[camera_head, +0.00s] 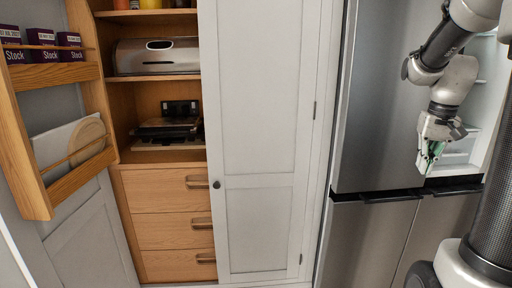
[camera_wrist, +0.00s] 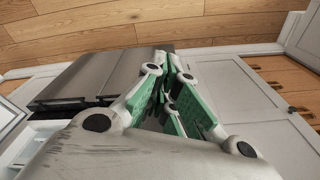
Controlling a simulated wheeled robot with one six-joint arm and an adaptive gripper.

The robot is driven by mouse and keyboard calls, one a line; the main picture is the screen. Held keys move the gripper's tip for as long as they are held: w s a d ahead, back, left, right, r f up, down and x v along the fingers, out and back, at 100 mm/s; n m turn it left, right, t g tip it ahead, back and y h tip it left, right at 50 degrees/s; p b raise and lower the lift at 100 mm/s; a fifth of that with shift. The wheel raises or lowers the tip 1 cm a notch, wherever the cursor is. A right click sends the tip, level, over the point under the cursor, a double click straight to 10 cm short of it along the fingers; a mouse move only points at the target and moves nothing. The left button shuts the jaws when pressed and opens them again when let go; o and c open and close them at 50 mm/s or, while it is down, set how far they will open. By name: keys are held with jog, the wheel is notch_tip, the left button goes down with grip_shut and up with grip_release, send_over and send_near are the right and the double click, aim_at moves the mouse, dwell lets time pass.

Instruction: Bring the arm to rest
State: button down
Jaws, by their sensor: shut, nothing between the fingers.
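My gripper (camera_head: 430,158) hangs at the right of the head view, in front of the open fridge section, with its fingers pointing down. In the wrist view my gripper (camera_wrist: 172,60) shows its green-padded fingers closed together at the tips, with nothing between them. My arm reaches in from the upper right of the head view and bends down to the gripper.
A steel fridge (camera_head: 385,100) stands behind my gripper, with white shelves (camera_head: 458,155) showing at right. A grey cupboard door (camera_head: 262,120) is in the middle. At left, an open wooden cupboard has drawers (camera_head: 172,222) and a door rack (camera_head: 75,175) swung out.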

jog(key=s+a+r+n+t, duration=0.2)
jog(key=s+a+n+t, duration=0.1)
jog(key=s+a, duration=1.2)
jog(key=shift+s+n, duration=0.25)
jog(key=shift+n, duration=0.55)
